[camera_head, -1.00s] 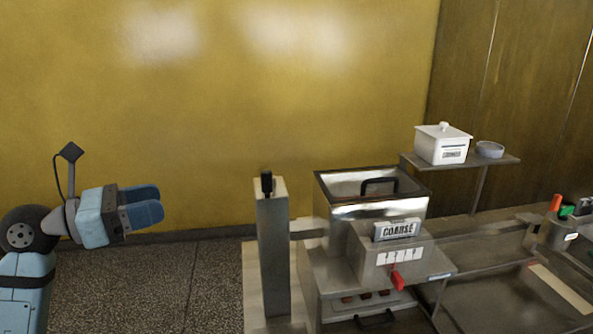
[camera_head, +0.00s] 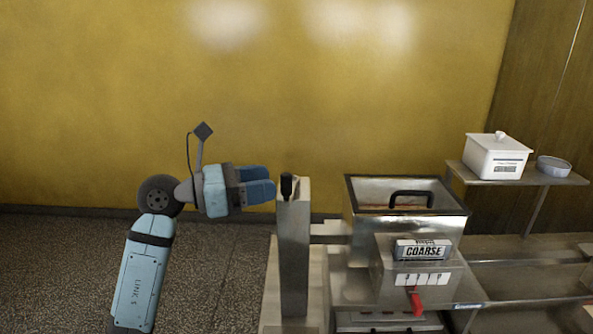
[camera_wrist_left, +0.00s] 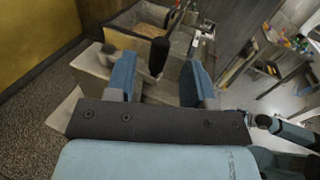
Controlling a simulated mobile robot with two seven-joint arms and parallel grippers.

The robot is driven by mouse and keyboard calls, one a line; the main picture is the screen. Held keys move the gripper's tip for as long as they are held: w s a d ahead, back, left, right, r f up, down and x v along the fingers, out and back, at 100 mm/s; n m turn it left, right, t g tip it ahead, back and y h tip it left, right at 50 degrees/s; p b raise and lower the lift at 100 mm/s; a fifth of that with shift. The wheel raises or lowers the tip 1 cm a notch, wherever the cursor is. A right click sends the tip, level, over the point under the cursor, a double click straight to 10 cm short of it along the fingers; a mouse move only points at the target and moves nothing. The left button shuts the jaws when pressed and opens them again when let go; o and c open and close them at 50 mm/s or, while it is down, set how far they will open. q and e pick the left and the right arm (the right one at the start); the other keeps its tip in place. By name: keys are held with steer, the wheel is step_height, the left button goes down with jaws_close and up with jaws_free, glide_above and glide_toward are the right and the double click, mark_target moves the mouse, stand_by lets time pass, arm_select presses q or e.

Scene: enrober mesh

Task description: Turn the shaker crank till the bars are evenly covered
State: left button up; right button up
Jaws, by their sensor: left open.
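The shaker crank has a black upright handle (camera_head: 287,187) on top of a grey metal post (camera_head: 294,250), left of the steel shaker hopper (camera_head: 405,225). My left gripper (camera_head: 274,190) is open, with its blue fingertips just left of the handle in the head view. In the left wrist view the black handle (camera_wrist_left: 158,57) stands ahead, between the lines of the two open fingers (camera_wrist_left: 158,78). I cannot tell whether they touch it. The bars are not clearly visible in the head view. My right gripper is not clearly in view.
A COARSE label plate (camera_head: 423,250) and a red lever (camera_head: 416,303) sit on the shaker's front. A white lidded box (camera_head: 498,158) and a small bowl (camera_head: 554,166) stand on a shelf at right. The floor at left is clear.

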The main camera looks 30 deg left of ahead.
mark_target(290, 180)
arm_select(q)
steer(key=p+x, duration=0.1)
steer(key=x, duration=0.5)
steer(key=shift+w+d, duration=0.25)
jaws_close()
